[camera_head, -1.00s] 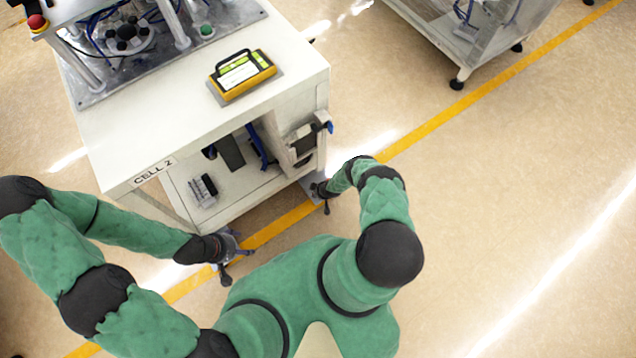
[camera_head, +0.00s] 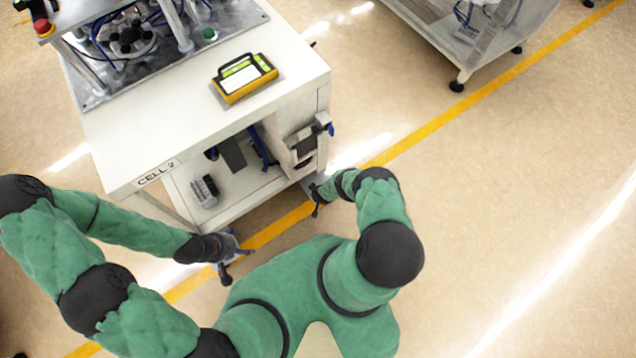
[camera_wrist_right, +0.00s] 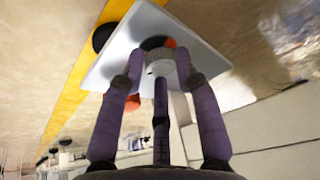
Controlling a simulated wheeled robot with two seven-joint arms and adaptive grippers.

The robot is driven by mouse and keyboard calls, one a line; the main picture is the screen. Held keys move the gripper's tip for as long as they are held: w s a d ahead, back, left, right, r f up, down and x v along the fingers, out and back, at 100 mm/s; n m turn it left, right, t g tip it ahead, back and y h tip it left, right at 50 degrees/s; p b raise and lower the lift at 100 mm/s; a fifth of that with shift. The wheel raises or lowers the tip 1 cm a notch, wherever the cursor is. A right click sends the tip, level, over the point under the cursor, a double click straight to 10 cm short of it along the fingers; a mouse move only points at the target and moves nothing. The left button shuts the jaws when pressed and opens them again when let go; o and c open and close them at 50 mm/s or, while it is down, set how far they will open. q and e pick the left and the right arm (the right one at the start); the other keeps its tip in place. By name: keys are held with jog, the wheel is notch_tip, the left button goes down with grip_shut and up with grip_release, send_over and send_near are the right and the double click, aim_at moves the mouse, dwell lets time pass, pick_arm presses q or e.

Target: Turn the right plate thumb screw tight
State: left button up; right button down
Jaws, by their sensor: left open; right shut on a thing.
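The grey knurled thumb screw (camera_wrist_right: 160,65) stands on a pale grey metal plate (camera_wrist_right: 215,75) in the right wrist view. My right gripper (camera_wrist_right: 162,80) has its purple fingers around the screw and is shut on it. In the head view my right gripper (camera_head: 316,196) is low beside the cart's front right corner, and the screw is too small or hidden to make out there. My left gripper (camera_head: 232,254) is open and empty above the floor, left of the right one and well apart from the plate.
The white CELL 2 cart (camera_head: 150,120) carries a yellow handheld device (camera_head: 244,78) and a machine at the back left. Its open shelf holds a small grey block (camera_head: 204,191). A yellow line (camera_head: 420,133) crosses the floor. Another cart (camera_head: 470,30) stands back right; the floor on the right is clear.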

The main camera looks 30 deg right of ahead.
jog(key=shift+w+a+m+h+b, duration=0.1)
jog(key=shift+a+m+h+b, duration=0.15)
jog(key=shift+m, duration=0.35)
jog(key=shift+w+a+m+h+b, duration=0.15)
jog(key=shift+m+b, duration=0.15)
jog(key=shift+m, duration=0.3)
jog(key=shift+m+h, duration=0.3)
jog(key=shift+m, duration=0.5)
jog(key=m+g, duration=0.1)
jog(key=m, duration=0.1)
jog(key=m+g+h, duration=0.1)
jog(key=m, duration=0.2)
jog(key=shift+w+a, duration=0.1)
jog(key=shift+w, duration=0.05)
jog(key=shift+w+m+g+h, duration=0.2)
jog(key=shift+m+g+h, duration=0.25)
jog(key=shift+m, duration=0.95)
jog(key=shift+r, duration=0.1)
jog(key=c, duration=1)
grip_release()
jog(key=shift+o, duration=0.3)
jog(key=shift+s, duration=0.15)
